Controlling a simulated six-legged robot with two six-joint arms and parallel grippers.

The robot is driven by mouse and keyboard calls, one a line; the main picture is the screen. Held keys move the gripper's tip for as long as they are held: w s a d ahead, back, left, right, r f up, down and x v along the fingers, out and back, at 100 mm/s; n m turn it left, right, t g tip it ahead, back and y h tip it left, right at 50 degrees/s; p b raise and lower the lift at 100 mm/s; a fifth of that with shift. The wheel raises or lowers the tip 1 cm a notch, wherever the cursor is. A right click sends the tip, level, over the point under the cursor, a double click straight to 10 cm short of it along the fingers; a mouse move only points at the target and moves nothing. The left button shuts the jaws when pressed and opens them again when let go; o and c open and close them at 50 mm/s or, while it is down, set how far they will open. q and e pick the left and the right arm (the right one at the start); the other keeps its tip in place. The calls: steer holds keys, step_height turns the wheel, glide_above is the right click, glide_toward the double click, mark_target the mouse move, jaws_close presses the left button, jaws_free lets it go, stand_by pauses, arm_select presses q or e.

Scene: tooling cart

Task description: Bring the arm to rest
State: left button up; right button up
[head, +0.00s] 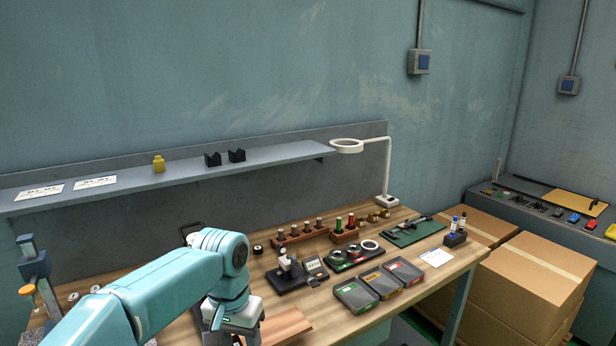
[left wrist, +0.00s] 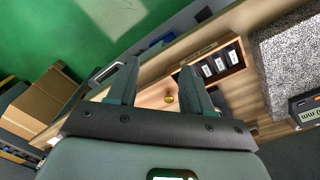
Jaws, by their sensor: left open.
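My left arm (head: 180,280) reaches in from the lower left in the head view, with its wrist bent down over the near part of the wooden bench. Its fingers are hidden or cut off there. In the left wrist view my left gripper (left wrist: 160,75) is open, its two dark fingers apart with nothing held between them. A small brass-coloured round thing (left wrist: 168,98) shows beyond the fingers, on a wooden surface. My right arm and gripper are not in view.
The bench (head: 400,215) carries three lidded boxes (head: 380,281), a black gauge stand (head: 288,270), wooden holders (head: 300,233) and a ring lamp (head: 387,170). A grey shelf (head: 250,160) runs behind. Cardboard boxes (head: 530,270) stand right. A speckled grey block (left wrist: 285,55) lies right in the wrist view.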

arm_select(q)
steer(key=s+d+f+n+h, duration=0.1)
steer(key=s+f, duration=0.3)
steer(key=f, duration=0.8)
steer(key=s+d+f+h, duration=0.15)
steer(key=s+f, duration=0.25)
steer(key=f, duration=0.9)
steer(key=s+a+f+n, duration=0.1)
steer(key=s+f, duration=0.3)
steer(key=s, duration=0.4)
steer(key=s+a+f+n, duration=0.1)
steer(key=s+f+n, duration=0.1)
steer(key=s+f, duration=0.3)
steer(key=s+h, duration=0.1)
steer(key=s, duration=0.3)
steer(key=shift+n, duration=0.4)
steer(key=shift+w+a, duration=0.1)
